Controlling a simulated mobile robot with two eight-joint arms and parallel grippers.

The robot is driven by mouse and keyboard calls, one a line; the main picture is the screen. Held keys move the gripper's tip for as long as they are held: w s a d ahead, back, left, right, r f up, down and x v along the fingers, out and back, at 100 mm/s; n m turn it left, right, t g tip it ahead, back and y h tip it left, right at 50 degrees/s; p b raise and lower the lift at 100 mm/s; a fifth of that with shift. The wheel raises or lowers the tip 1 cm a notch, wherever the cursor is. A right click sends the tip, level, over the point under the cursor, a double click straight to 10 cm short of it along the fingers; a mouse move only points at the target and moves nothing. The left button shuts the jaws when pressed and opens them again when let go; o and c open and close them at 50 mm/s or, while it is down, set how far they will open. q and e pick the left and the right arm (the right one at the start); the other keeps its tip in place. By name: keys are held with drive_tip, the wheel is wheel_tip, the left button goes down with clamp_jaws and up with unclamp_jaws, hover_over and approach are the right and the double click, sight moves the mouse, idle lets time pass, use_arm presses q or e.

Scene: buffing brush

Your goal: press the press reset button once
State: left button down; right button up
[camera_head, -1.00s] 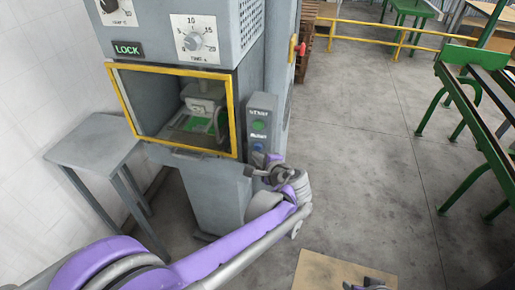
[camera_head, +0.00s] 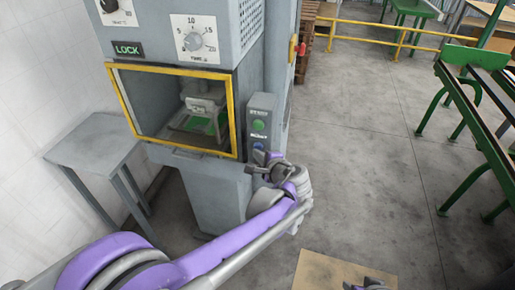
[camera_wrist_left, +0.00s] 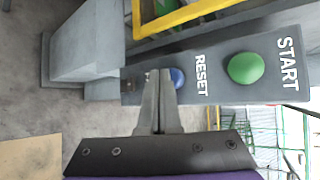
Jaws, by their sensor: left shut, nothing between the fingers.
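The press (camera_head: 205,190) carries a grey control box (camera_head: 262,108) on its right side. On it are a green START button (camera_head: 258,125) and, below it, a blue reset button (camera_head: 258,146). My left gripper (camera_head: 256,160) is shut and empty, at the lower part of the box. In the left wrist view, the shut fingertips (camera_wrist_left: 158,76) are right beside the blue button (camera_wrist_left: 177,78) and overlap its edge. I cannot tell whether they touch it. The green button (camera_wrist_left: 246,68) stands clear of the fingers. Part of my right arm shows at the bottom edge.
A yellow-framed window (camera_head: 236,115) is left of the control box. A small grey table (camera_head: 95,145) stands at the left. A tan board (camera_head: 335,270) lies on the floor in front. Green frames (camera_head: 470,110) are at the right, with open floor between.

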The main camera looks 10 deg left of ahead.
use_arm(q)
drive_tip(key=shift+w, duration=0.55)
idle(0.4)
drive_tip(key=shift+s, duration=0.95)
drive_tip(key=shift+s+a, duration=0.1)
drive_tip(key=shift+s, duration=2.45)
drive_tip(key=s+a+f+n+g+h, duration=0.2)
drive_tip(key=s+a+n, duration=0.1)
drive_tip(key=s, duration=0.3)
drive_tip(key=s+a+f+n+g+h, duration=0.1)
drive_tip(key=s+a+f+n+g, duration=0.1)
drive_tip(key=s+a+n, duration=0.3)
drive_tip(key=s+d+f+n+h, duration=0.2)
drive_tip(key=s+n, duration=0.1)
drive_tip(key=s, duration=0.3)
drive_tip(key=s+d+f+n+h, duration=0.2)
drive_tip(key=s+n+h, duration=0.1)
drive_tip(key=s, duration=0.4)
drive_tip(key=shift+f+g, duration=0.15)
drive_tip(key=shift+g, duration=0.15)
